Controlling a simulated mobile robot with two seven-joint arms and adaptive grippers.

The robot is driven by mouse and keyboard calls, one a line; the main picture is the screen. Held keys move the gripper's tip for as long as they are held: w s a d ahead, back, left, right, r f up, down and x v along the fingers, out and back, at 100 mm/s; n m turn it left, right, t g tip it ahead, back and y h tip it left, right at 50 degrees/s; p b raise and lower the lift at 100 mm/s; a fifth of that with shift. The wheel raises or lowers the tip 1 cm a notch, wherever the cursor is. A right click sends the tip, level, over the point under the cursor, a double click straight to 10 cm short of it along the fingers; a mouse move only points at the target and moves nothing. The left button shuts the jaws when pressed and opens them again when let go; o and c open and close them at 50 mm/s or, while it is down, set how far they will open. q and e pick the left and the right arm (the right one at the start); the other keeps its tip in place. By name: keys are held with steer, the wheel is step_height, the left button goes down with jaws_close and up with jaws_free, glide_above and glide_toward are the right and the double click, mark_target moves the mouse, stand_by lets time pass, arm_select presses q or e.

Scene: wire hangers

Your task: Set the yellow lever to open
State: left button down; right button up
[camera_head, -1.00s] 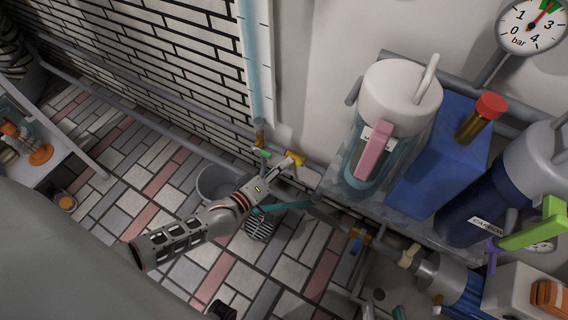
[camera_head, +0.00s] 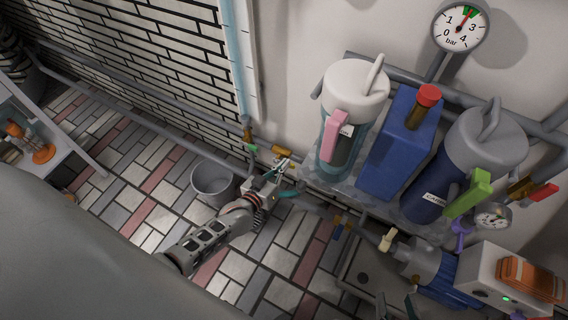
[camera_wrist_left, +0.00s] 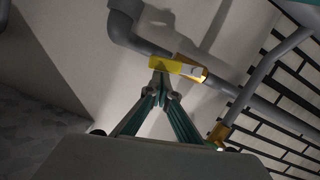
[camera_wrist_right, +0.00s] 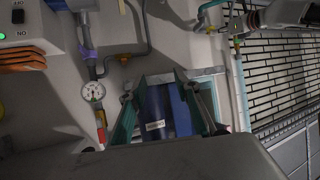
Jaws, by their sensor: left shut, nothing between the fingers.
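The yellow lever (camera_head: 282,151) sits on a brass valve on the wall pipe, left of the row of vessels. It also shows in the left wrist view (camera_wrist_left: 165,65), lying across the fingertips and running roughly along the pipe at a slight angle. My left gripper (camera_head: 284,167) is shut and empty, its tips (camera_wrist_left: 162,74) right at the lever. I cannot tell whether they touch it. My right gripper (camera_wrist_right: 159,92) is open and empty in the right wrist view, its fingers framing a distant blue cylinder.
A grey bucket (camera_head: 212,184) stands on the tiled floor beside my left arm. A white vessel (camera_head: 355,95), a blue block (camera_head: 395,155) and a dark blue cylinder (camera_head: 450,160) stand right of the lever. A green handle (camera_head: 469,194) and a pressure gauge (camera_head: 460,25) are farther right.

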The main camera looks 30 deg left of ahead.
arm_select(q)
steer(key=shift+d+f, duration=0.25)
steer(key=shift+f, duration=0.3)
arm_select(e)
steer(key=shift+w+a+r, duration=0.15)
steer(key=shift+r, duration=0.15)
